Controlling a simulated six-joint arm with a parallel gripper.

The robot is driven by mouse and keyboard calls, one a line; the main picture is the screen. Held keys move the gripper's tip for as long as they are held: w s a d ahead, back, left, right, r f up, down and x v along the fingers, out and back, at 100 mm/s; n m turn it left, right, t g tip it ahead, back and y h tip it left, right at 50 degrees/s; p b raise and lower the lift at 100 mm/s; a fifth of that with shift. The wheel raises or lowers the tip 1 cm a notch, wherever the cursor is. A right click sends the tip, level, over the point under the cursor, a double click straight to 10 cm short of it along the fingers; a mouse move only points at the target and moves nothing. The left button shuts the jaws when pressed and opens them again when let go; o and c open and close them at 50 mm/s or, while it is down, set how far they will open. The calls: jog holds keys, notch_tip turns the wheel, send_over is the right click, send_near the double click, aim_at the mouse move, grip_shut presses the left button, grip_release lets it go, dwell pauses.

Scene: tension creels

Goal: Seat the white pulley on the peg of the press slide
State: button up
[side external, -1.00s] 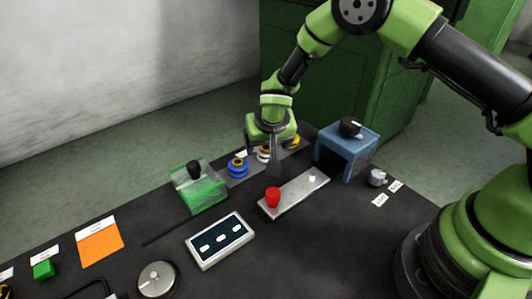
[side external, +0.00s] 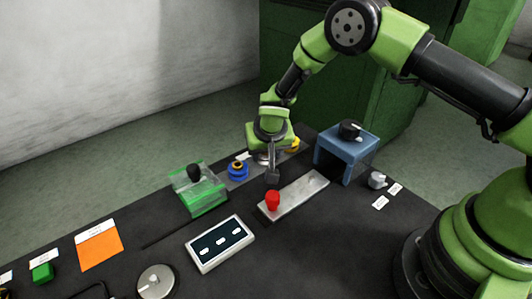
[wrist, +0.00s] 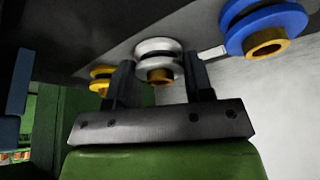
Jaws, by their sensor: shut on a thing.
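The white pulley (wrist: 158,50) sits between my two fingers in the wrist view, with a yellow-brown hub showing below its flanges. It also shows as a pale sliver behind my fingers in the side view (side external: 261,158). My gripper (side external: 271,174) is shut on it, low over the back row of pulleys. Whether the pulley is clear of its place is hard to tell. The press slide (side external: 303,192) is a grey metal plate in front of my gripper, with a red knob (side external: 272,201) at its left end. I cannot make out its peg now.
A blue pulley (side external: 238,170) stands left of my gripper and a yellow one (side external: 292,145) right of it. A blue press frame (side external: 345,147) with a black knob stands at the slide's right end. A green clear-lidded box (side external: 199,190) and a display panel (side external: 220,243) lie left.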

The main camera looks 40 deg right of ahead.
notch_tip(320, 180, up, 9)
jog(key=m+g+h, duration=0.1)
jog(key=m+g, duration=0.6)
jog(key=m, duration=1.5)
send_over(314, 178)
jog(key=shift+w+a+r, duration=0.15)
jog(key=shift+w+a, duration=0.05)
jog(key=shift+a, duration=0.1)
jog(key=shift+f, duration=2.9)
jog(key=shift+f, duration=1.15)
jog(key=o, duration=1)
